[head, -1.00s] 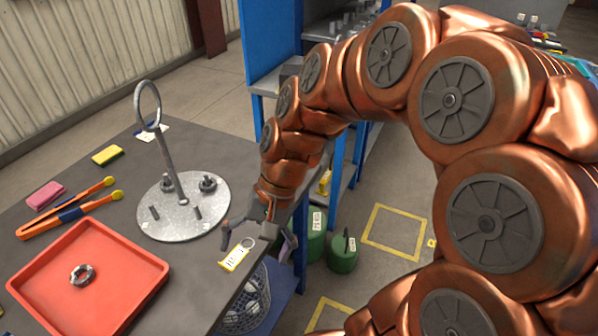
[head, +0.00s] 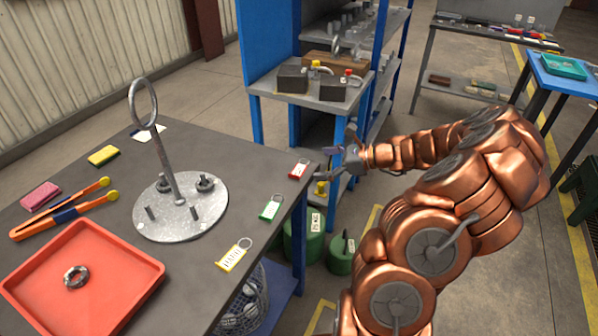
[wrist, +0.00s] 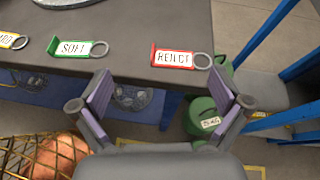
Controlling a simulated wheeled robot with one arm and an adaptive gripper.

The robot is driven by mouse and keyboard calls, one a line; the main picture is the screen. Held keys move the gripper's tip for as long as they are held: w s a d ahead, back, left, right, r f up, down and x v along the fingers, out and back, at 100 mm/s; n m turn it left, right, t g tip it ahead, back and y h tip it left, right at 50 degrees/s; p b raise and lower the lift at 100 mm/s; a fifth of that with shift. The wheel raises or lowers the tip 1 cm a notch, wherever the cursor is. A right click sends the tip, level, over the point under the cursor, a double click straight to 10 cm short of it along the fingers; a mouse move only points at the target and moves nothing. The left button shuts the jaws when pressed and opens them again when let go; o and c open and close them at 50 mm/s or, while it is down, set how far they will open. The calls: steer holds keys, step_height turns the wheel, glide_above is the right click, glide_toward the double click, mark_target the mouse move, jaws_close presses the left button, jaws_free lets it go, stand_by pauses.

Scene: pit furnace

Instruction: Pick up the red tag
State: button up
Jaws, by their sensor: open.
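The red tag (head: 297,171) lies flat near the table's right edge in the head view, its ring towards the back. In the wrist view the red tag (wrist: 172,59) has a white label, with its ring on the right. My gripper (head: 328,164) is open and empty, just off the table edge to the right of the tag. In the wrist view the open fingers (wrist: 161,90) frame the edge below the tag, which lies beyond the fingertips and apart from them.
A green tag (head: 269,209) and a yellow tag (head: 233,257) lie along the same table edge. A round metal plate (head: 160,222) with an upright ringed rod and a red tray (head: 120,262) stand further left. Blue shelving (head: 270,90) rises behind the gripper.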

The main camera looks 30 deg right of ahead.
mark_target(295, 170)
steer(key=shift+m+t+h, duration=0.4)
steer(key=shift+m, duration=0.4)
steer(key=shift+w+a+f+p, duration=0.25)
steer(key=shift+w+f, duration=0.55)
steer(key=shift+f, duration=0.05)
steer(key=shift+w+a+f+p, duration=0.2)
steer(key=shift+w+f+p, duration=0.1)
steer(key=shift+w+f, duration=0.5)
steer(key=shift+w+a+f+p, duration=0.25)
steer(key=shift+w+f, duration=0.55)
steer(key=shift+f, duration=0.05)
jaws_close()
